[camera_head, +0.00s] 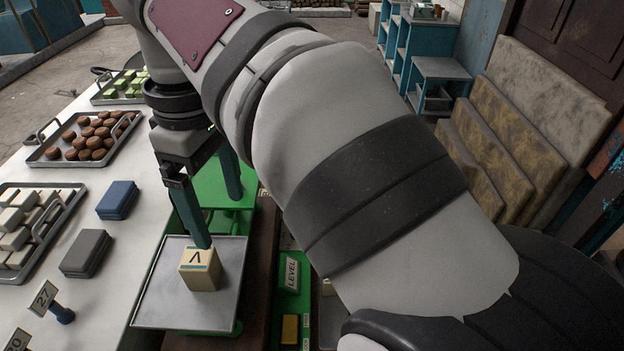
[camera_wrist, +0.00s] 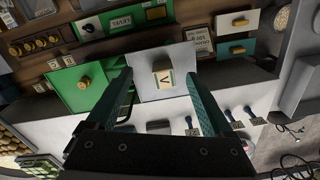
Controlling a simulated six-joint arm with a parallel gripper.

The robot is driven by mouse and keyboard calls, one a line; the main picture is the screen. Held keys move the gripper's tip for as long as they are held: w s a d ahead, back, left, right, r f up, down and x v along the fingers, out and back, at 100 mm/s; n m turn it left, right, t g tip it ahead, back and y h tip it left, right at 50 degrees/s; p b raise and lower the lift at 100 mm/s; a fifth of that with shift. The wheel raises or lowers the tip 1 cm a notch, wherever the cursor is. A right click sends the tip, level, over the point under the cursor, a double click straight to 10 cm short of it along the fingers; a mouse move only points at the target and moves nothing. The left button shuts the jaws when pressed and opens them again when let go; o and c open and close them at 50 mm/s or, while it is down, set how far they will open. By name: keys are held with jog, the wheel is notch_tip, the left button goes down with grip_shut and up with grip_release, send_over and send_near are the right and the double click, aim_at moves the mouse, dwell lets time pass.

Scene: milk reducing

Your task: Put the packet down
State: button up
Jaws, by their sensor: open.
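The packet, a cream block (camera_head: 200,269) with a dark band and a "Λ" mark, sits upright on a square metal pan (camera_head: 160,306). In the wrist view the packet (camera_wrist: 162,76) appears beyond the fingertips, near the middle of the gap, on the pale pan (camera_wrist: 150,94). My gripper (camera_head: 218,220) is open, its two teal fingers spread. In the head view one fingertip overlaps the packet's top back edge; I cannot tell whether it touches. The wrist view also shows my gripper (camera_wrist: 160,90) with nothing held between the fingers.
On the white counter are a blue block (camera_head: 117,200), a grey block (camera_head: 86,254), a tray of brown rounds (camera_head: 45,155) and number tags. A "LEVEL" sign (camera_head: 291,273) and a brass block (camera_head: 290,329) lie right.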

jog(key=s+d+f+m+y, duration=0.1)
jog(key=s+d+f+m, duration=1.4)
jog(key=m, duration=0.5)
jog(key=d+f, duration=0.2)
jog(key=shift+s+d+y, duration=0.3)
jog(key=shift+y, duration=0.1)
jog(key=shift+o, duration=0.4)
dwell(1.4)
jog(key=shift+r, duration=0.1)
